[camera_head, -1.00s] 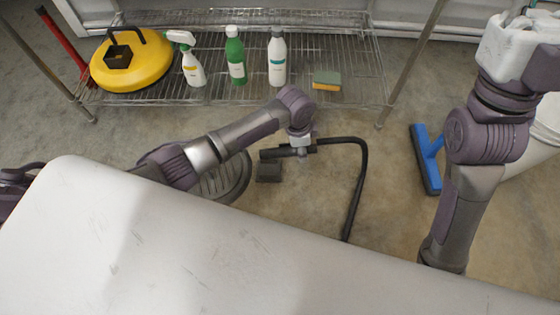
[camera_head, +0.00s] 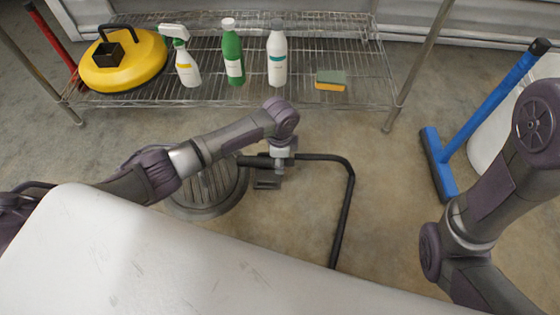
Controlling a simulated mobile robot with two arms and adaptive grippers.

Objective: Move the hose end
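The black hose (camera_head: 347,200) lies over the concrete floor, bends near the middle, and its end (camera_head: 249,161) points left. My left gripper (camera_head: 279,170) is at the hose just behind this end and appears shut on it; its fingers are small and partly hidden. The hose end is at the right rim of a round grey grated thing (camera_head: 205,207), as seen from above; its height over it is unclear. My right arm shows at the right edge, but its gripper is out of frame.
A wire shelf (camera_head: 200,98) at the back holds a yellow round machine (camera_head: 125,72), a spray bottle (camera_head: 187,68), a green bottle (camera_head: 233,58), a white bottle (camera_head: 277,65) and a sponge (camera_head: 330,80). A blue squeegee (camera_head: 440,170) leans by a white bin (camera_head: 490,140). A white surface (camera_head: 120,250) fills the front.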

